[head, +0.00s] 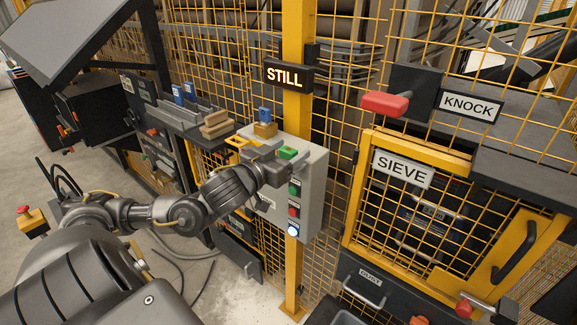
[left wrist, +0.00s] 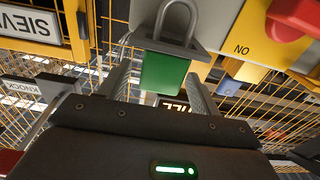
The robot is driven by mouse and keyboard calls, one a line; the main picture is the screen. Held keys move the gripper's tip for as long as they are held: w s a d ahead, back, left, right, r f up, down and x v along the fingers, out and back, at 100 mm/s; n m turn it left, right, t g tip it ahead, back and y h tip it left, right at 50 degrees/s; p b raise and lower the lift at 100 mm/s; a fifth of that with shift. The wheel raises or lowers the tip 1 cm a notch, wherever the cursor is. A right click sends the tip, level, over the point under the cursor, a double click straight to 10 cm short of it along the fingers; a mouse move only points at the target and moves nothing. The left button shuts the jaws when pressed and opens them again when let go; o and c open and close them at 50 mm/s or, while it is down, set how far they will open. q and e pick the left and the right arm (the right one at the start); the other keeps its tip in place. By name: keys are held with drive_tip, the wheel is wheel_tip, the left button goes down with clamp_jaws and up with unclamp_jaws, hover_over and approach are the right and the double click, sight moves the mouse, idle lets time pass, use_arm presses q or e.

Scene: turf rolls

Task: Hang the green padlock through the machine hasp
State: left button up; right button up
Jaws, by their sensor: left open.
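The green padlock (left wrist: 166,70) shows in the left wrist view with its grey shackle (left wrist: 176,20) beside a dark grey bracket (left wrist: 172,42). I cannot tell whether the shackle passes through that bracket. My left gripper (left wrist: 158,84) is open, with one finger on each side of the green body; I cannot tell if either finger touches it. In the head view the green padlock (head: 287,153) shows at the top of the grey control box, by my left gripper (head: 291,162). My right gripper is not in view.
The grey control box (head: 314,180) carries several buttons and stands at the yellow post (head: 297,105). A blue padlock (head: 265,114) is behind my gripper. A red handle (head: 385,104) and the caged SIEVE door (head: 425,205) are to the right. Yellow mesh surrounds the area.

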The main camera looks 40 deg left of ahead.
use_arm(q)
drive_tip(key=shift+w+r+p, duration=0.25)
drive_tip(key=shift+w+p, duration=0.15)
drive_tip(key=shift+w, duration=0.3)
drive_tip(key=shift+w+f, duration=0.15)
drive_tip(key=shift+w, duration=0.2)
drive_tip(key=c, duration=1.1)
